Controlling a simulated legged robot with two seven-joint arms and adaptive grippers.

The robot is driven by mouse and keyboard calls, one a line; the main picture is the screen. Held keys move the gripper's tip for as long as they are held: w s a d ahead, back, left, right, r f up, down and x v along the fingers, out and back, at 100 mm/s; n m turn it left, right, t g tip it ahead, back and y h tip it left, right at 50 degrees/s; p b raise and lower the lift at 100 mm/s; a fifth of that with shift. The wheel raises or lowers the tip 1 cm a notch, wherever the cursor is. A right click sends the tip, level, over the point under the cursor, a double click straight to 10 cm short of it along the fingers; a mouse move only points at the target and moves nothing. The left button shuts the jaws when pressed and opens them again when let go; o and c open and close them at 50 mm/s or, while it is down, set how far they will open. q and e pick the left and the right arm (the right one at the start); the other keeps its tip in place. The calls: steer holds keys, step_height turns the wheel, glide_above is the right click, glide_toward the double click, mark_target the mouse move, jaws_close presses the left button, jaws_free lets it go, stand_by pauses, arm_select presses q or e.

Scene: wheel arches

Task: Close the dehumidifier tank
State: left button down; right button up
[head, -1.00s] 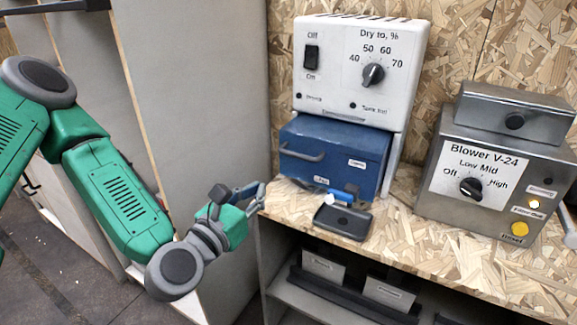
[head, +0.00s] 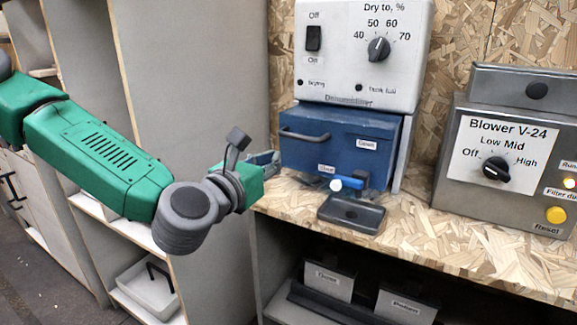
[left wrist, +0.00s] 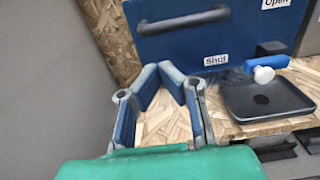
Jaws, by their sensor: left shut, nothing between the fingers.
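The white dehumidifier (head: 355,60) stands on the bench with its blue tank (head: 330,152) in the lower part, standing out past the white housing. The tank has a bar handle (head: 303,136) at upper left, also in the left wrist view (left wrist: 184,20). Below are "Open" (head: 366,143) and "Shut" (head: 326,168) labels and a blue lever (head: 351,183) with a white knob (head: 336,185), above a black tray (head: 351,213). My left gripper (head: 275,158) is shut and empty at the tank's left edge; contact is unclear. In the left wrist view it (left wrist: 163,70) points toward the tank front.
The grey Blower V-24 box (head: 505,160) stands to the right. The chipboard bench top (head: 425,225) is clear in front of it. A grey panel (head: 190,80) rises on the left behind my arm. Bins (head: 330,279) sit on the shelf below.

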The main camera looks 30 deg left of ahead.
mark_target(293, 144)
arm_select(q)
steer(key=w+b, duration=0.1)
steer(key=w, duration=0.5)
steer(key=shift+w+d, duration=0.15)
steer(key=shift+w, duration=0.1)
arm_select(e)
step_height(293, 144, down, 2)
steer(key=shift+f, duration=0.1)
arm_select(q)
steer(key=shift+w, duration=0.1)
